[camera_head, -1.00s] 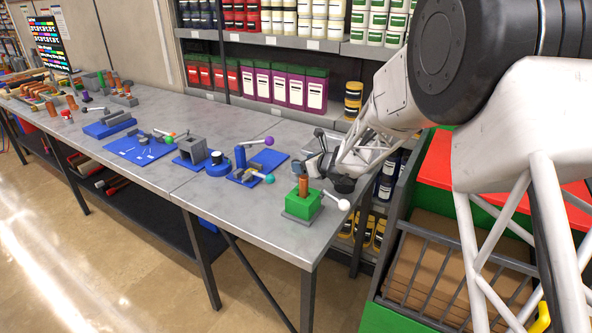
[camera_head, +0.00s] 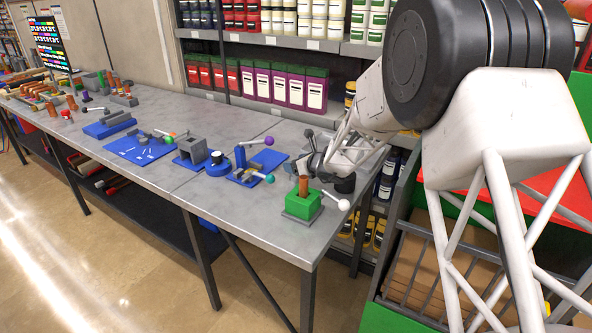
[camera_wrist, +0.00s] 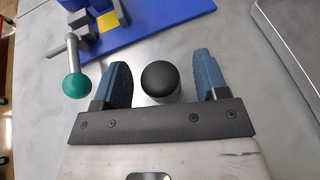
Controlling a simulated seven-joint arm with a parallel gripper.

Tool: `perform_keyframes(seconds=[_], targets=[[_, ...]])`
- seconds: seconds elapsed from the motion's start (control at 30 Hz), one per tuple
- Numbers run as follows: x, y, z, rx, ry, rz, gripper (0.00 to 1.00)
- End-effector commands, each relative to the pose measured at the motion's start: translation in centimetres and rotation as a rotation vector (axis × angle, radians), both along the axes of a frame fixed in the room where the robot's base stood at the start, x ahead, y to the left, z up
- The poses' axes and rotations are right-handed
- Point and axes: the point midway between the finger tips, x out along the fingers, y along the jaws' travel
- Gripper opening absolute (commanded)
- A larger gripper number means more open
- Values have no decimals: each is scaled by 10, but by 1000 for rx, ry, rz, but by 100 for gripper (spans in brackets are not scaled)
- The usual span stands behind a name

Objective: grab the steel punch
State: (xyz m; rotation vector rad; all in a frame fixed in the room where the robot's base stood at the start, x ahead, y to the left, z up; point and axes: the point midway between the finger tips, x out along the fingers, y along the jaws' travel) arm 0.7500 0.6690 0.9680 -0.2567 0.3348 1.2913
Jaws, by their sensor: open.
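In the wrist view, a short upright cylinder with a rounded black top and a grey metal side, which I take to be the steel punch (camera_wrist: 161,80), stands between the two blue fingers of my gripper (camera_wrist: 160,68). The fingers are open, with a visible gap on each side of it. The lower part of the punch is hidden below its black top. In the head view, my gripper (camera_head: 313,161) is low over the right end of the table, behind the green block. I cannot make out the punch in that view.
A green block (camera_head: 293,206) with a copper-coloured cylinder and a white-ball lever stands at the table's front right corner. Left of my gripper is a blue plate (camera_wrist: 150,25) with a green-ball lever (camera_wrist: 75,85). Shelves of containers stand behind the grey table (camera_head: 225,215).

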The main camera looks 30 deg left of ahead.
Motion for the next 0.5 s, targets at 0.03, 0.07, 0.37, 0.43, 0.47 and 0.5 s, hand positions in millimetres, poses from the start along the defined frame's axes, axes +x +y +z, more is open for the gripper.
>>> perform_keyframes(seconds=[0.03,0.07,0.37,0.43,0.47,0.5], targets=[[0,0,0,0,0,0,67],[0,0,0,0,0,0,67],[0,0,0,0,0,0,32],[0,0,0,0,0,0,21],[0,0,0,0,0,0,16],[0,0,0,0,0,0,10]])
